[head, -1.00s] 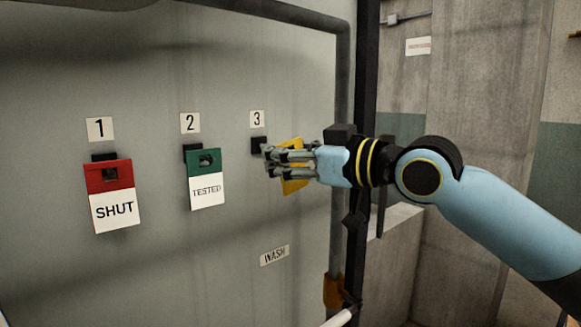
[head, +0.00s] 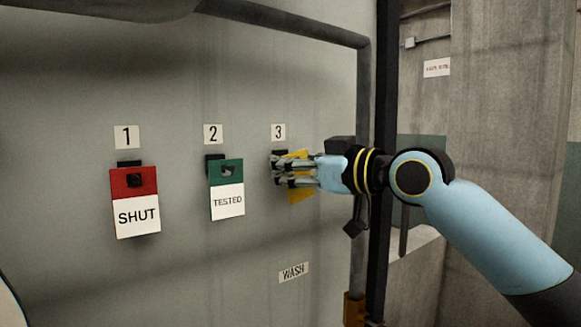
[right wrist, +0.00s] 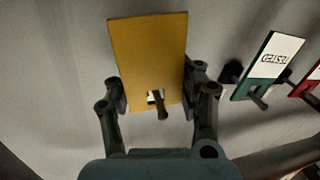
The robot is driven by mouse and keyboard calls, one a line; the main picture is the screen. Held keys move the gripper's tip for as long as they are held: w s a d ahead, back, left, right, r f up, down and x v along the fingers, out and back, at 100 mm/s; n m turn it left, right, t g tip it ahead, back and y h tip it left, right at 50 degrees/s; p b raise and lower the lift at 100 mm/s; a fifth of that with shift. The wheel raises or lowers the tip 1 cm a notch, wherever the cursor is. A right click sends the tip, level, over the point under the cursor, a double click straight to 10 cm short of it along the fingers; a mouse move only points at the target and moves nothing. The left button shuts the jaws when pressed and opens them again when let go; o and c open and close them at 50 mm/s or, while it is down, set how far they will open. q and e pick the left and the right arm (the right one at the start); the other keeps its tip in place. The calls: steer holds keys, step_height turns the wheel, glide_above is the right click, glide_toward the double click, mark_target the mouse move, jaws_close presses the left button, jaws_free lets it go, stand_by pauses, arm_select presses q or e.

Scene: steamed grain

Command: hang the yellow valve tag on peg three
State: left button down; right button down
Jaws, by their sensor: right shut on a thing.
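The yellow valve tag (head: 300,193) is at peg three (head: 278,154), under the label 3, partly hidden by my fingers in the head view. My right gripper (head: 278,171) is shut on the tag. In the right wrist view its fingers stand on both side edges of the yellow tag (right wrist: 148,48). There a dark peg (right wrist: 162,108) shows at the tag's hole and appears to stick out through it. How far the tag sits on the peg is hard to tell. My left gripper is not in view.
A red SHUT tag (head: 136,203) hangs on peg one and a green TESTED tag (head: 227,190) on peg two, left of my gripper. A WASH label (head: 293,272) is below. A vertical pipe (head: 363,90) and dark post (head: 386,60) stand right of the pegs.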

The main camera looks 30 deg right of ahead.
stand_by(0.3)
steer(key=c, duration=0.6)
jaws_free()
steer(key=shift+o, duration=0.2)
steer(key=v, duration=0.7)
steer(key=shift+s, duration=0.3)
steer(key=shift+d, duration=0.1)
